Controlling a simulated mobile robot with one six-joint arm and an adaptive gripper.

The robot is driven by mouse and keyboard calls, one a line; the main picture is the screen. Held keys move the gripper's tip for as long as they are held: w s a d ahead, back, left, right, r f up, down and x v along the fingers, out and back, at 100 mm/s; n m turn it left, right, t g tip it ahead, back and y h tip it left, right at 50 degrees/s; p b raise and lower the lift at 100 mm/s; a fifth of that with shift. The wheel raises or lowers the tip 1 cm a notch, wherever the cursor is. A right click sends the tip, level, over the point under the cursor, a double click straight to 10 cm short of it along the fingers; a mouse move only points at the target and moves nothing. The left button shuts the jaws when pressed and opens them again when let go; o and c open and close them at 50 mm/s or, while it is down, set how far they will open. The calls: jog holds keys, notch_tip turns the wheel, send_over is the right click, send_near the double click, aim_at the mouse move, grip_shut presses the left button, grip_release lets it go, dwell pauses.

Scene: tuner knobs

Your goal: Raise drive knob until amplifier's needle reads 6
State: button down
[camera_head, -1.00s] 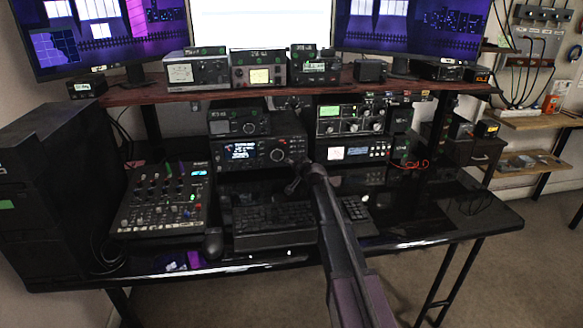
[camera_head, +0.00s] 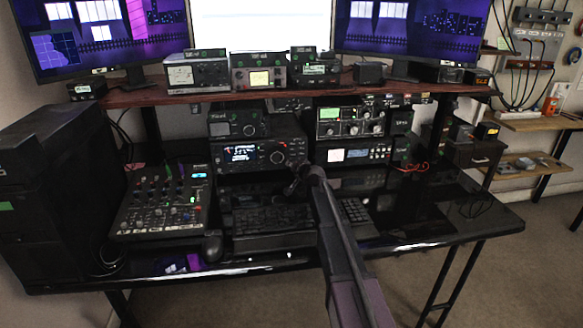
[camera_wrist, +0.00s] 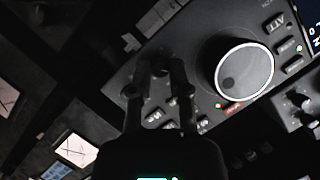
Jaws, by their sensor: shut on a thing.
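A black radio (camera_head: 243,153) with a lit screen stands on the desk under the shelf; its large round dial (camera_wrist: 243,70) with a pale rim shows in the wrist view. My gripper (camera_wrist: 161,70) is at this panel, to the left of the dial in the wrist view. Its fingers are shut on a small knob, largely hidden between the fingertips; its label cannot be read. Several small knobs (camera_wrist: 155,116) lie close to the fingers. Meter boxes with a white face (camera_head: 181,73) and a yellowish face (camera_head: 260,77) stand on the shelf. I cannot tell which is the amplifier's, nor read a needle.
A unit with a green screen and several knobs (camera_head: 350,121) stands right of the radio, above a unit with a white display (camera_head: 352,153). A keyboard (camera_head: 275,219) lies below my arm. A mixer (camera_head: 164,201) sits at the left. The desk's right part is mostly clear.

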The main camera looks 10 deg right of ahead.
jog(key=shift+f+m+t+y+b, duration=0.25)
jog(key=shift+m+y+b, duration=0.35)
jog(key=shift+m+b, duration=0.45)
jog(key=shift+r+m, duration=0.15)
jog(key=shift+m, duration=0.5)
jog(key=c, duration=0.6)
grip_release()
